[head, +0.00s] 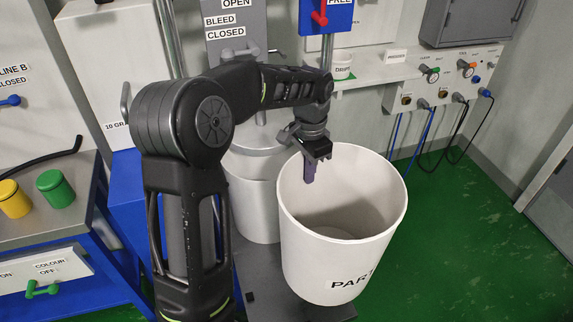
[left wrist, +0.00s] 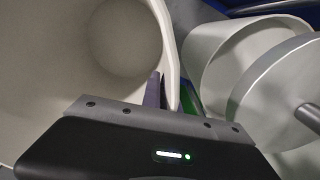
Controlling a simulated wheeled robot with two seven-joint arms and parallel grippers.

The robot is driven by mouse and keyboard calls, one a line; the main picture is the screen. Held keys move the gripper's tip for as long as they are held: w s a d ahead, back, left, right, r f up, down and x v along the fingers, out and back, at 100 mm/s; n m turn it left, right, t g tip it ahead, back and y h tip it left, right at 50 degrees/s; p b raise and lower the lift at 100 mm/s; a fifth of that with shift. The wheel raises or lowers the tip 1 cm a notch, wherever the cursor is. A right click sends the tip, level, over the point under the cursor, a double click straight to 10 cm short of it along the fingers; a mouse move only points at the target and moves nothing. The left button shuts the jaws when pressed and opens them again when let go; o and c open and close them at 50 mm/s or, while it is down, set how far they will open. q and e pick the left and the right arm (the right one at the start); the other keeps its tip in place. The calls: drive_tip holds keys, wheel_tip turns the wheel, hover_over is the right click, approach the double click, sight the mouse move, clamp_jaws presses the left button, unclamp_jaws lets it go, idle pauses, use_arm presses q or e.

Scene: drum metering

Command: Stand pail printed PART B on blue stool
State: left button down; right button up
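The white pail (head: 343,235) stands open-topped and slightly tilted in the middle of the head view. Black print reading "PART" shows low on its front; the rest of the label is out of sight round the side. My left gripper (head: 310,175) is at the pail's far left rim, with a purple-grey finger inside the wall. In the left wrist view the pail's wall (left wrist: 165,35) passes between the fingers (left wrist: 164,92), which look closed on it. No blue stool can be made out for certain. My right gripper is not in view.
A pale grey drum (head: 252,190) stands close behind the pail on the left. A bench (head: 40,225) with yellow and green pots is at far left. A wall panel (head: 455,75) with knobs and hoses is at back right. Green floor (head: 470,230) lies clear at right.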

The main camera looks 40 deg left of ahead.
sight(362, 200)
use_arm(q)
drive_tip(key=d+f+n, duration=0.1)
drive_tip(key=d, duration=0.3)
drive_tip(key=w+d+n, duration=0.1)
drive_tip(key=d+n, duration=0.1)
drive_tip(key=d, duration=0.3)
drive_tip(key=w+d+f+n, duration=0.1)
drive_tip(key=d, duration=0.4)
drive_tip(key=shift+w+d+f+n, duration=0.2)
drive_tip(key=shift+w+f+n, duration=0.05)
drive_tip(key=shift+f+n, duration=0.05)
drive_tip(key=shift+s, duration=0.1)
